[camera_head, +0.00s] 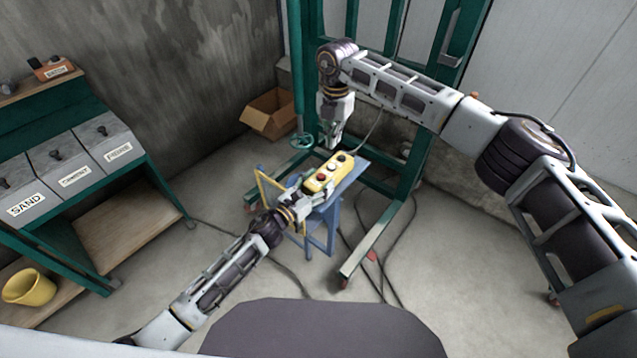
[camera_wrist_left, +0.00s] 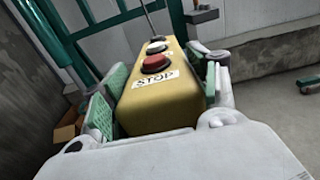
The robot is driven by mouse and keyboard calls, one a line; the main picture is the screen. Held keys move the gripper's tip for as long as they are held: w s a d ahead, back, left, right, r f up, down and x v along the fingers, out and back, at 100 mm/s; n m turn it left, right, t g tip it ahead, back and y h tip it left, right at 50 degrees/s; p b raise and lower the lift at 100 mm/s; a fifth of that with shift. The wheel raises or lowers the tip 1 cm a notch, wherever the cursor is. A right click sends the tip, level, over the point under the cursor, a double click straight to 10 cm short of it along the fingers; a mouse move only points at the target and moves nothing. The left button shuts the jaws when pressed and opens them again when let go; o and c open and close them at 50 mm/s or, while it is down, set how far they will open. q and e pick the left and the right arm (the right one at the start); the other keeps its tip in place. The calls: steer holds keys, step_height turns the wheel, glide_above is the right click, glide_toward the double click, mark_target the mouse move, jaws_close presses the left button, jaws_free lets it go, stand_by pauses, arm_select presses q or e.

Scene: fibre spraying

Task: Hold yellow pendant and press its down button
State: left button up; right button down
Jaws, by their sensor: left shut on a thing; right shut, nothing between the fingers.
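My left gripper (camera_head: 315,190) is shut on the pendant's near end. In the left wrist view the yellow pendant (camera_wrist_left: 160,105) sits between the green finger pads, with the red button and a STOP label nearest. My right gripper (camera_head: 333,142) is shut and empty, pointing down just above and beyond the pendant's far end. I cannot tell whether it touches a button.
A small blue stand (camera_head: 322,225) is under the pendant. A green frame (camera_head: 300,70) stands behind, with a cardboard box (camera_head: 268,115) beside it. At left is a green bench with SAND and other bins (camera_head: 70,165) and a yellow bucket (camera_head: 28,288). Cables lie on the floor.

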mark_target(333, 164)
stand_by(0.8)
steer(key=shift+w+d+r+n+t+y, duration=0.15)
steer(key=shift+r+n+t+y, duration=0.15)
steer(key=shift+n+t+y, duration=0.8)
steer(key=shift+w+r+n+t+y, duration=0.15)
steer(key=shift+r+n+t+y, duration=0.25)
steer(key=shift+n+y, duration=1.25)
steer(key=shift+w+d+r+n+t+y, duration=0.1)
steer(key=shift+w+r+n+t+y, duration=0.1)
steer(key=shift+n+t+y, duration=0.9)
steer(key=shift+n+g, duration=0.3)
steer(key=shift+n, duration=0.15)
steer(key=shift+f, duration=0.15)
steer(key=shift+f, duration=4.3)
